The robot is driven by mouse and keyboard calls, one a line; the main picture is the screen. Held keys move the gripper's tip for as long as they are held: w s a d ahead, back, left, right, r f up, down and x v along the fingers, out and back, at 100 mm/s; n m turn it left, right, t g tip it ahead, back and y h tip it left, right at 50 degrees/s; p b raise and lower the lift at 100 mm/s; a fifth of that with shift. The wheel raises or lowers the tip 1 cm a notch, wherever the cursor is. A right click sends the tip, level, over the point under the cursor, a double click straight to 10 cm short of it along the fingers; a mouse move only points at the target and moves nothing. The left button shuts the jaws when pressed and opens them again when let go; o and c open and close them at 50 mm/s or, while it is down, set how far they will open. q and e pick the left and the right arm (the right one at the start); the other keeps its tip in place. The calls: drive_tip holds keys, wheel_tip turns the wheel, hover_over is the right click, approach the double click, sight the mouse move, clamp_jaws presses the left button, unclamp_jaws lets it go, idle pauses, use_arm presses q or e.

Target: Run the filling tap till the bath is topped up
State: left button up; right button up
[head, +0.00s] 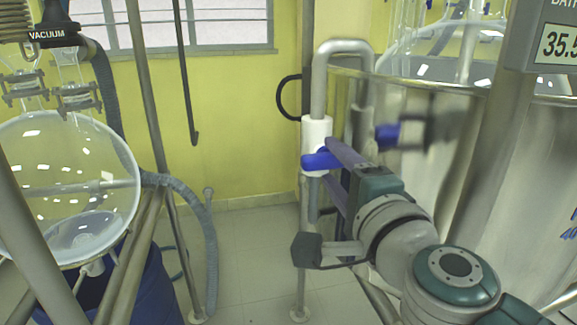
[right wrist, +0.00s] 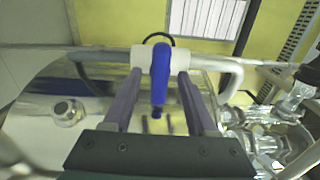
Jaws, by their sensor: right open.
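The filling tap is a steel pipe (head: 318,85) bent over the rim of the steel bath (head: 425,165), with a white valve body (head: 316,130) and a blue lever handle (head: 321,160). My right gripper (head: 332,160) is at the handle, its purple fingers open. In the right wrist view the blue handle (right wrist: 160,75) lies between the two spread fingers (right wrist: 160,90), with gaps showing on both sides. The white valve body (right wrist: 141,59) is just beyond the fingertips. I cannot see water running or the water level clearly. My left gripper is not in view.
A round glass flask (head: 70,185) in a metal frame stands at the left, above a blue drum (head: 140,285). A grey hose (head: 203,225) hangs beside it. A display (head: 560,42) at the top right shows 35.5, cut off. The tiled floor (head: 248,265) between is clear.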

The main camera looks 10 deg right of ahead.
drive_tip(key=s, duration=1)
drive_tip(key=shift+d+p, duration=0.15)
drive_tip(key=shift+p, duration=0.25)
